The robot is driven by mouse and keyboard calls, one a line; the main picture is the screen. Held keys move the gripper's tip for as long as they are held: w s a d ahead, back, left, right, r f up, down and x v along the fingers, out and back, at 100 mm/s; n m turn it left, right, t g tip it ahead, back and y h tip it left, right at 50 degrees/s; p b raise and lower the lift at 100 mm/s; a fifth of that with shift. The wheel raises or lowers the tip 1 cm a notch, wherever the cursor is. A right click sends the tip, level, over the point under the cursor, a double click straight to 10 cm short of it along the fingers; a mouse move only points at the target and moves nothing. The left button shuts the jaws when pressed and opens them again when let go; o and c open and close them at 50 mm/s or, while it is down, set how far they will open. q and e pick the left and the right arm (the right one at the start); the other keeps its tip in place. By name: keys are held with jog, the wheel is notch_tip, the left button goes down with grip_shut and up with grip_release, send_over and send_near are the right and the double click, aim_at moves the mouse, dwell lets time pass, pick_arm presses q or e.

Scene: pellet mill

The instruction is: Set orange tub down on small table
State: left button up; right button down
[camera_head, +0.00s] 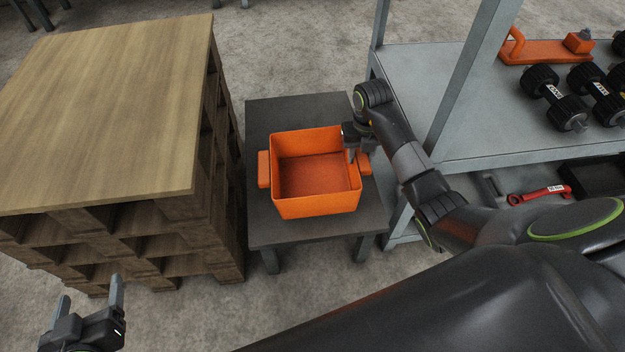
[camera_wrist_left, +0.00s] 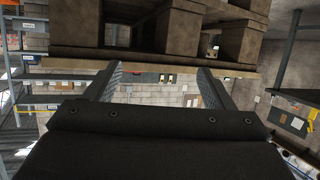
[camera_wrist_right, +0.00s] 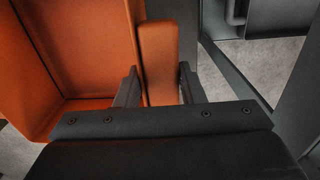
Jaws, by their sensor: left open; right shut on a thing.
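The orange tub (camera_head: 316,206) is an empty open box with a block handle on each side. In the head view it is at the small dark table (camera_head: 270,110), over the middle of its top; I cannot tell for sure whether its base touches. My right gripper (camera_head: 357,158) is shut on the tub's right handle. In the right wrist view the handle (camera_wrist_right: 158,62) stands between the two fingers, with the tub wall (camera_wrist_right: 70,50) to the left. My left gripper (camera_head: 90,298) is open and empty at the lower left, away from the tub.
A wooden pallet stack with a board top (camera_head: 110,100) stands close on the left of the table. A grey metal shelf (camera_head: 430,90) on the right holds dumbbells (camera_head: 555,98) and an orange tool (camera_head: 545,50). A red wrench (camera_head: 540,195) lies on its lower level.

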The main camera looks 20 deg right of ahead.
jog(key=shift+r+p, duration=0.3)
jog(key=shift+r, duration=0.1)
jog(key=shift+r+p, duration=0.3)
jog(key=shift+r, duration=0.25)
pick_arm(q)
jog(key=s+d+f+g+h+p, duration=0.1)
jog(key=s+d+f+g+h, duration=0.1)
jog(key=s+f+g, duration=0.7)
jog(key=shift+s+d+f+h, duration=0.35)
jog(key=shift+s+d, duration=0.4)
jog(key=shift+s, duration=0.6)
pick_arm(e)
jog(key=shift+r, duration=0.3)
dwell(0.3)
